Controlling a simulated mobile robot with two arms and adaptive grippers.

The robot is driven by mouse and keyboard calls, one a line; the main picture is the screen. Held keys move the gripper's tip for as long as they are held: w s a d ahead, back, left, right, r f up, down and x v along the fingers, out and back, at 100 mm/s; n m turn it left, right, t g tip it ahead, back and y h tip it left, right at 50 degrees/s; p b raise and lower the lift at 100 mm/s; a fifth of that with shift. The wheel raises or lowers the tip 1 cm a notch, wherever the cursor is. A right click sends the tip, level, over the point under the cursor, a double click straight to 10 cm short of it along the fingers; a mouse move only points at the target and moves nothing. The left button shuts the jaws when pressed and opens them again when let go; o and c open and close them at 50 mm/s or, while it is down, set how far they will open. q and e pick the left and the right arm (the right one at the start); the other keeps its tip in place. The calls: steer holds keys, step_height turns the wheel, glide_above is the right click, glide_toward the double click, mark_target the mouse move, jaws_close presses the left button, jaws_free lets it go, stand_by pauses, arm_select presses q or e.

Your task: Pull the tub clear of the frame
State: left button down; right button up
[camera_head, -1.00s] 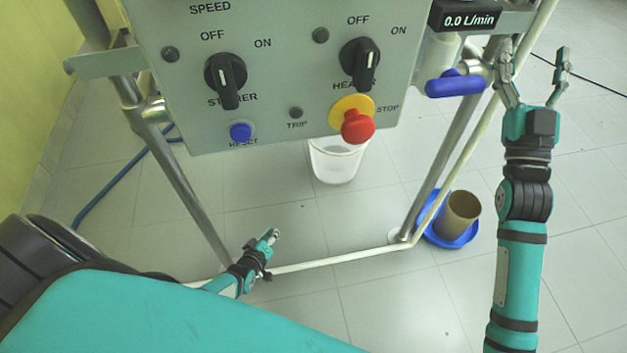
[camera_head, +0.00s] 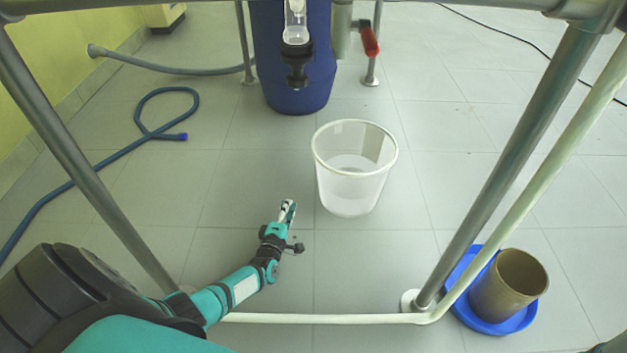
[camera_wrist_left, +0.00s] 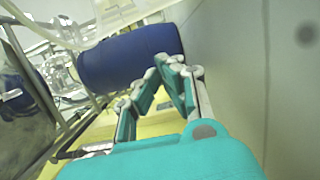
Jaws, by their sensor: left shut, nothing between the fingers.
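The tub (camera_head: 352,192) is a translucent whitish bucket standing upright on the tiled floor, inside the metal frame (camera_head: 495,170). Its rim faces up and some clear content seems to show inside. My left gripper (camera_head: 288,208) is low, past the frame's bottom bar, to the left of the tub and apart from it. It is shut and empty; its fingers also show in the left wrist view (camera_wrist_left: 172,75). A pale translucent edge, probably the tub (camera_wrist_left: 125,14), crosses the top of that view. My right gripper is out of view.
A white bottom bar (camera_head: 320,318) runs across the front of the frame. A blue drum (camera_head: 290,70) stands behind the tub. A brown pot (camera_head: 508,287) stands in a blue dish (camera_head: 505,327) at the right leg. A blue hose (camera_head: 100,150) lies at left. Floor before the tub is clear.

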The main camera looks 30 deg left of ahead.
arm_select(q)
steer(key=shift+b+x, duration=0.35)
steer(key=shift+x, duration=0.45)
steer(key=b+x, duration=0.6)
steer(key=x, duration=0.2)
steer(key=shift+w+f, duration=0.1)
steer(key=shift+f, duration=0.1)
steer(key=d, duration=0.1)
steer(key=w+d, duration=0.2)
steer(key=shift+w+r+b, duration=0.15)
steer(key=shift+r+b, duration=0.1)
steer(key=shift+b, duration=0.05)
steer(key=shift+w+d, duration=0.1)
steer(key=shift+r, duration=0.1)
